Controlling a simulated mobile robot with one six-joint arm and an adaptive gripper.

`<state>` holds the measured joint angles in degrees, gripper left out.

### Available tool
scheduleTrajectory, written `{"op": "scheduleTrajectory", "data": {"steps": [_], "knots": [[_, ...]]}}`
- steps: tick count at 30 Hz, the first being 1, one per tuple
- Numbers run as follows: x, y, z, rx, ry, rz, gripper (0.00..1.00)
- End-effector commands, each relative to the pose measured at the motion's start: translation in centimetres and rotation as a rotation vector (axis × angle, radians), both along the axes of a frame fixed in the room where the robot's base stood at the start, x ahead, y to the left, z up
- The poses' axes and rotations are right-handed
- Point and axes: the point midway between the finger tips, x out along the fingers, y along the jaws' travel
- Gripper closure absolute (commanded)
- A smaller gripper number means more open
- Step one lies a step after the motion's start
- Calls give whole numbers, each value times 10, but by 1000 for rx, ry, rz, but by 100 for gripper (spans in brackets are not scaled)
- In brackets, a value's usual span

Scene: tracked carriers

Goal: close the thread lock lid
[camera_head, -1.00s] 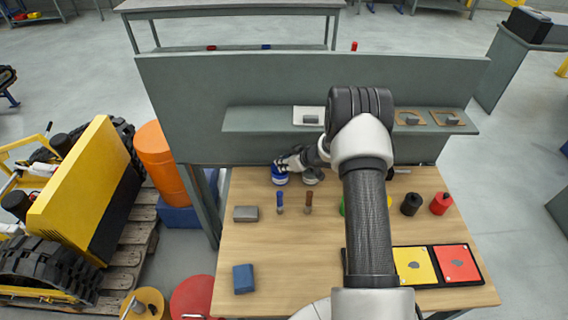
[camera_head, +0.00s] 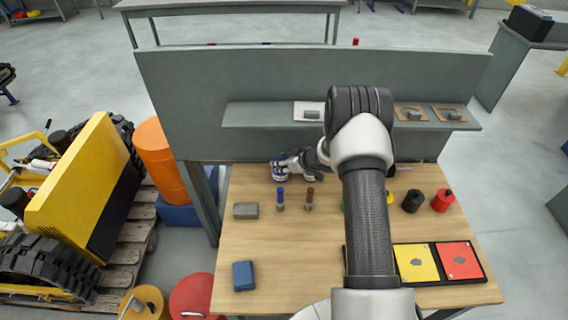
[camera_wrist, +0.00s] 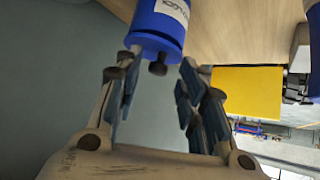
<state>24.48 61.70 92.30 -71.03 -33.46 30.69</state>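A blue cylindrical container (camera_wrist: 160,30) with a white label and a small dark knob (camera_wrist: 158,68) on its near end fills the top of the wrist view. The container stands at the back of the bench in the head view (camera_head: 278,177). My gripper (camera_wrist: 163,65) is open, with its fingertips on either side of the knob end and a gap between them. In the head view my gripper (camera_head: 281,166) overlaps the container's top. I cannot tell whether the lid is fully shut.
A grey container (camera_head: 312,176) stands close to its right. A blue-handled tool (camera_head: 280,197) and a brown-handled tool (camera_head: 309,198) stand in front. A black can (camera_head: 412,202) and a red can (camera_head: 442,201) are right.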

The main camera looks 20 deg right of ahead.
Motion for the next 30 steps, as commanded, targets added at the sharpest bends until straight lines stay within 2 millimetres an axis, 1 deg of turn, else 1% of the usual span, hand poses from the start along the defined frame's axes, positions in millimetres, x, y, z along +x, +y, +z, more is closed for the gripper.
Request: {"op": "scheduleTrajectory", "data": {"steps": [7,11,14,21,24,30], "knots": [[-2,-1,-1,0,3,-2,62],[-7,-4,5,0,3,-4,62],[-17,-8,16,-1,2,-4,62],[-54,-21,51,-1,2,-4,62],[-66,-26,64,0,0,-4,62],[-82,-31,78,0,1,-3,62]]}}
